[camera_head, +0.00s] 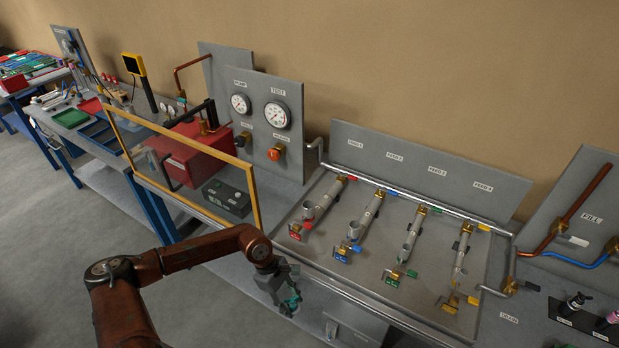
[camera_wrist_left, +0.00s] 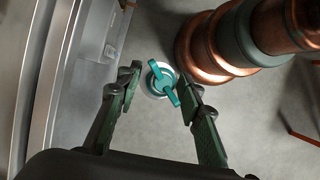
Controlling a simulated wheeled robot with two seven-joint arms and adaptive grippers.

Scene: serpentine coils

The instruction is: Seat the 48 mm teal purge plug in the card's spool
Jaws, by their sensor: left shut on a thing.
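The teal purge plug (camera_wrist_left: 163,84) has a winged handle on a pale round body and sits between the fingertips of my left gripper (camera_wrist_left: 160,80) in the left wrist view. In the head view my left gripper (camera_head: 284,292) is shut on this plug (camera_head: 293,301), in front of the bench's near edge. I cannot make out the card. My right gripper is out of view.
A yellow-framed clear screen (camera_head: 256,207) stands left of the panel, in front of a red box (camera_head: 195,152) and a black box (camera_head: 226,198). A gauge panel (camera_head: 265,105) rises behind. Floor shows below the gripper in the wrist view.

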